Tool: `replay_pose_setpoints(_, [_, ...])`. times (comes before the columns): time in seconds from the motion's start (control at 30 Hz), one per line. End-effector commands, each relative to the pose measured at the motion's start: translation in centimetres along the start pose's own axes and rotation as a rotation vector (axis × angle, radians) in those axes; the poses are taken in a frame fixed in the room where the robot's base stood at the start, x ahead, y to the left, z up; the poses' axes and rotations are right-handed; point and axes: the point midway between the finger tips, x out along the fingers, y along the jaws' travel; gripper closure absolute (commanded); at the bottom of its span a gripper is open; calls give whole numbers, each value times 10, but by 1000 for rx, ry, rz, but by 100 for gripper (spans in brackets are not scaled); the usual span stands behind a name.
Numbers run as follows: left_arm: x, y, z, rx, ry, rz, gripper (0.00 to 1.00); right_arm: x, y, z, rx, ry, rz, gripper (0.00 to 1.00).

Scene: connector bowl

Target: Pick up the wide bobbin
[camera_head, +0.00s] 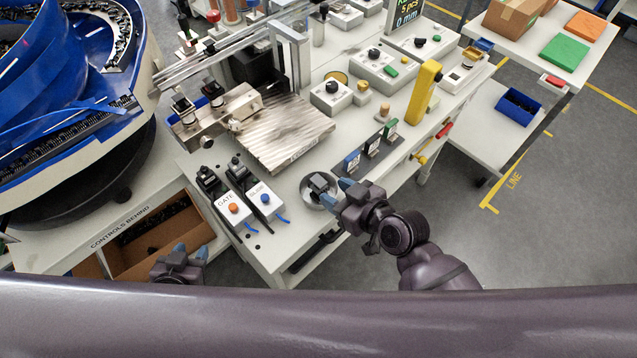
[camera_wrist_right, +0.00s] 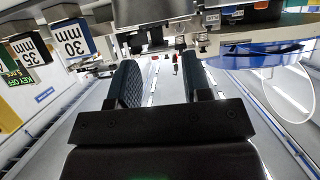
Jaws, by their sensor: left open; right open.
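I cannot tell for sure which thing is the wide bobbin. A small tan spool-like piece (camera_head: 362,88) stands on the bench beside a grey control box, and a second small tan piece (camera_head: 384,110) stands closer to the yellow post. My right gripper (camera_head: 337,191) is over the bench's front edge, beside a round metal dish (camera_head: 308,191) with a dark block in it. In the right wrist view its fingers (camera_wrist_right: 160,85) are apart with nothing between them. My left gripper (camera_head: 190,251) is open and empty, low by the cardboard bin, away from the tan pieces.
Gate and slide button boxes (camera_head: 233,208) sit left of the dish. A metal plate (camera_head: 283,134) with a frame is behind. Size-marked blocks (camera_head: 372,146) and a yellow post (camera_head: 424,92) stand at right. A blue bowl feeder (camera_head: 40,75) fills the left.

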Motion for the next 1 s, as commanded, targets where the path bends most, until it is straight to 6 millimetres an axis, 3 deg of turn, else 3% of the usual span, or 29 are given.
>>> replay_pose_setpoints(0.17, [1,1,-5,-2,8,2,57,10,0,-1,2,1,1,55])
replay_pose_setpoints(0.5, [2,1,-7,-1,13,2,57,51,2,-1,3,2,1,55])
replay_pose_setpoints(0.83, [2,1,-7,0,13,2,57,55,2,0,1,1,1,55])
replay_pose_setpoints(1.0, [1,1,-6,0,10,2,57,55,2,0,1,0,1,81])
